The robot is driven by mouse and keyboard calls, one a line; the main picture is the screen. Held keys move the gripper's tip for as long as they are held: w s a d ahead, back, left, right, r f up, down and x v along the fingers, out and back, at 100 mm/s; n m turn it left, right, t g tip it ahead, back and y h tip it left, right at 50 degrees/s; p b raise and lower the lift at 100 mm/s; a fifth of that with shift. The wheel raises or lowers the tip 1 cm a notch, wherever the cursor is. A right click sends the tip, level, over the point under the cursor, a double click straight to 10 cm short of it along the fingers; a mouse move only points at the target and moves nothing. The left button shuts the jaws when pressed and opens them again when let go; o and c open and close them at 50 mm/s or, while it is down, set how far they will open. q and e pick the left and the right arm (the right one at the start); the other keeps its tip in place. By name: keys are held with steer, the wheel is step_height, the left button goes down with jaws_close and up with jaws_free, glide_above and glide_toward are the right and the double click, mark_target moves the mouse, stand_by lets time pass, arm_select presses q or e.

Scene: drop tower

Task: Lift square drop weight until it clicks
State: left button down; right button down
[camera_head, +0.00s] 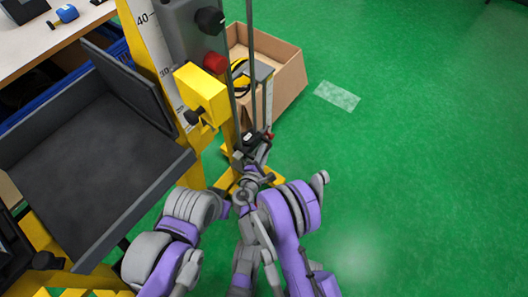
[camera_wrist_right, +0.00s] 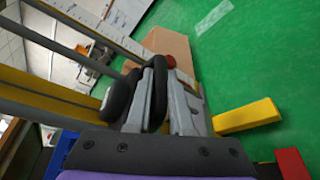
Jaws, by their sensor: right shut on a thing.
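My right gripper (camera_head: 257,146) is at the lower part of the tower's grey guide rods (camera_head: 252,95). In the right wrist view my right gripper (camera_wrist_right: 163,98) is shut on a black handle (camera_wrist_right: 158,92), with a finger on each side of it. The handle is at a dark part low on the rods that seems to be the square drop weight; the gripper hides most of it, so its shape cannot be told. A small red knob (camera_wrist_right: 170,62) shows just beyond the fingers. My left gripper does not show.
The yellow column (camera_head: 150,50) carries a height scale, a yellow block (camera_head: 203,95) and a grey head with a red button (camera_head: 215,63). A dark tray (camera_head: 90,165) stands at left. A cardboard box (camera_head: 285,75) sits behind the rods. Green floor at right is clear.

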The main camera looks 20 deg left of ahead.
stand_by(0.3)
